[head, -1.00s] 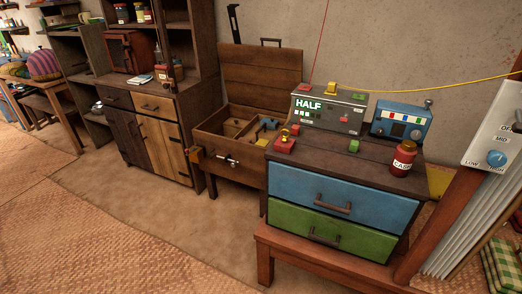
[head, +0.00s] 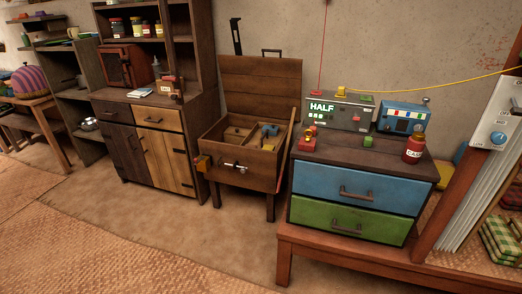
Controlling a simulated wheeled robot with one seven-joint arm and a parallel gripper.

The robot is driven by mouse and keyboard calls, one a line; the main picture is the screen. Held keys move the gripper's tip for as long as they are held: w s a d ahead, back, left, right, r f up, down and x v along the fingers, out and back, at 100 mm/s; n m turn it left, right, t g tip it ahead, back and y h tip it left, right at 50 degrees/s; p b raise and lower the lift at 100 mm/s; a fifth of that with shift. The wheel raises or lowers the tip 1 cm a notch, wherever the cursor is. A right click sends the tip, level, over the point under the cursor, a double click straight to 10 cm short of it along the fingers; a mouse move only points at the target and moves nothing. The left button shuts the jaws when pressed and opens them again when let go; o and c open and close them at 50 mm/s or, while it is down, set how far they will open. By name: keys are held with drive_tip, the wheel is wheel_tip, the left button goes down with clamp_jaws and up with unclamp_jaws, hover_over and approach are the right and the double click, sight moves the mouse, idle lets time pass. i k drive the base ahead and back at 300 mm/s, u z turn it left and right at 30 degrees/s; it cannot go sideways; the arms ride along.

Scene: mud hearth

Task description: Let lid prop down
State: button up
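A wooden chest on legs (head: 236,172) stands against the wall, left of the blue and green drawer unit. Its plank lid (head: 262,92) is raised and leans back near the wall, with a dark handle on its top edge. A thin brown bar (head: 289,146) slants along the chest's right side, from near the lid's right edge downward; it may be the lid prop, but I cannot tell how it is fixed. The open chest shows compartments, with a blue item (head: 268,131) inside. A metal latch (head: 236,167) is on its front. My gripper is not in view.
The drawer unit (head: 347,184) stands close on the chest's right, carrying a display box marked HALF (head: 340,112), a blue radio-like box (head: 403,117) and a red jar (head: 414,149). A wooden cabinet (head: 150,140) stands on the left. The floor in front (head: 170,225) is clear.

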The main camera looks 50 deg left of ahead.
sight(286, 148)
drive_tip(key=u, duration=1.65)
drive_tip(key=i, duration=1)
drive_tip(key=z, duration=0.05)
drive_tip(key=k, duration=0.35)
drive_tip(key=z, duration=0.25)
drive_tip(key=i, duration=1.3)
drive_tip(key=u, duration=0.3)
